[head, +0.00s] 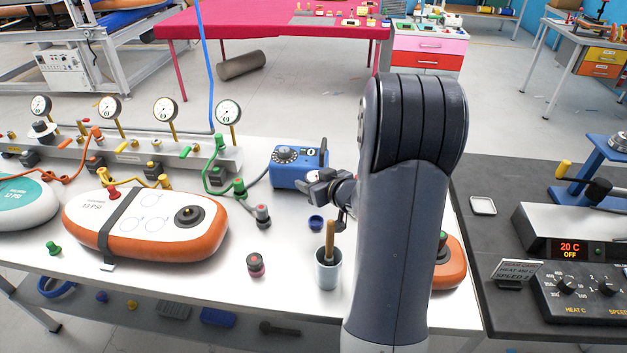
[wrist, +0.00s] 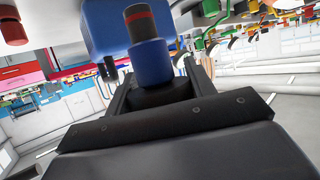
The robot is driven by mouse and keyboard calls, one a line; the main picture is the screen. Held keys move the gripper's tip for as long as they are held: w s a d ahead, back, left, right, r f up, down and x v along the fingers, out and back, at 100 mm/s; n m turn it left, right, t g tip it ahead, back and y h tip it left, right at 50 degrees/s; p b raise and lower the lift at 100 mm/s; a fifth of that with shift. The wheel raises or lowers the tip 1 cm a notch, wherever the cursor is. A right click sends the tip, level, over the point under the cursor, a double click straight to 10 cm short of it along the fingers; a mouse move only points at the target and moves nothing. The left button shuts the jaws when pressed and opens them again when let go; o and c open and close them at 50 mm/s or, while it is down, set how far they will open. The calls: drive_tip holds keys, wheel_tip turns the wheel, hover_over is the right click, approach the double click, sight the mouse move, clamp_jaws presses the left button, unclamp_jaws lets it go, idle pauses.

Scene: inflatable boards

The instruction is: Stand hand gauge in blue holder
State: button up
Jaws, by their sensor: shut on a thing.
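My gripper (head: 326,188) is over the white table, in front of a blue box, and its fingers are shut. In the wrist view a blue cylinder with a black, red-banded end (wrist: 140,22) shows at the gripper (wrist: 150,92). It appears to be the hand gauge, held between the fingers. Its dial cannot be made out clearly. A small round blue cup (head: 316,222), which looks like the blue holder, sits on the table just below and left of my gripper. My arm hides part of the table to the right.
A grey cup (head: 327,270) with a wooden-handled tool stands close in front of the blue cup. The blue box (head: 290,167) is close behind.

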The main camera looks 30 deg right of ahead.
drive_tip(key=shift+f+b, duration=2.45)
drive_tip(key=shift+f, duration=0.45)
drive_tip(key=shift+f+b, duration=0.85)
drive_tip(key=shift+f, duration=0.5)
drive_tip(key=o, duration=1.1)
drive_tip(key=p+v, duration=0.1)
drive_tip(key=v, duration=0.9)
drive_tip(key=shift+s+d+r, duration=0.1)
drive_tip(key=shift+s, duration=0.3)
